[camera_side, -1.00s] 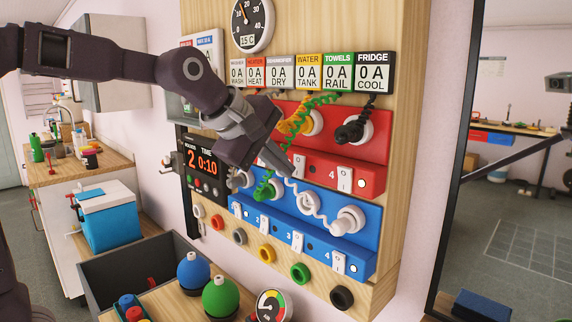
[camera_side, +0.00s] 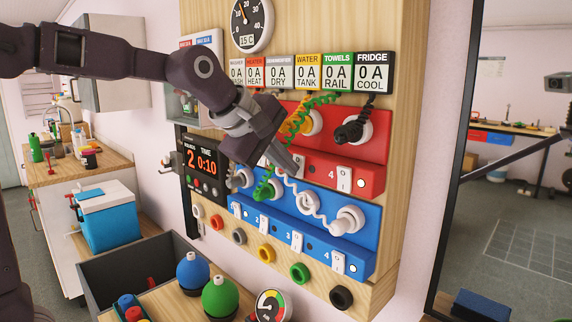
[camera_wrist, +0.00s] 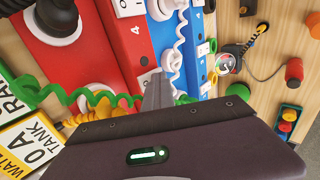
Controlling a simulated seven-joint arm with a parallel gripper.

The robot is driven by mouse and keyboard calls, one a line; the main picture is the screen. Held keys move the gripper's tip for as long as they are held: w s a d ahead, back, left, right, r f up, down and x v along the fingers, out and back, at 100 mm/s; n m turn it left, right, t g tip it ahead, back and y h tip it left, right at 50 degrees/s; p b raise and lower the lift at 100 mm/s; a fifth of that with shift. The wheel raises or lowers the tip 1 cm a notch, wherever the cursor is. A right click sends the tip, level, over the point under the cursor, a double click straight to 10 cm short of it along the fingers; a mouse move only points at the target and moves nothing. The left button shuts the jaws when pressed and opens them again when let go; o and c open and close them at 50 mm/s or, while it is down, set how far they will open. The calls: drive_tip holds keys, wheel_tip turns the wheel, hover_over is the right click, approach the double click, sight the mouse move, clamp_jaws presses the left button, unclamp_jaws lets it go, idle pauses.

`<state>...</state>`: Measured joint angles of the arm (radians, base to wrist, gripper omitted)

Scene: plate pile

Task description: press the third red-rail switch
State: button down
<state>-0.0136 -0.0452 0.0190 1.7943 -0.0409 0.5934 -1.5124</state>
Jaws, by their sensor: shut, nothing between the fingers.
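The red rail (camera_side: 370,181) runs across the panel above the blue rail. Its fourth switch (camera_side: 344,179), white and marked 4, shows clear in the side view and near the top of the wrist view (camera_wrist: 127,7). The third switch (camera_side: 299,162) is partly visible just beside my fingertips, with the rest hidden behind them. In the wrist view a white switch edge (camera_wrist: 147,79) shows right beside the finger. My gripper (camera_side: 291,166) is shut and empty, its tips at the red rail's face around the third switch. I cannot tell whether they touch it.
A green coiled cord (camera_side: 268,180) hangs close to my gripper, left of the fingertips. White plugs with a coiled cord sit in the blue rail (camera_side: 362,258) below. A black plug (camera_side: 350,130) sits above the fourth switch. Coloured sockets line the wood below.

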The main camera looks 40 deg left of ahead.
drive_tip(key=shift+w+r, duration=0.1)
drive_tip(key=shift+r, duration=0.7)
drive_tip(key=s+f+v, duration=0.2)
drive_tip(key=v, duration=1.1)
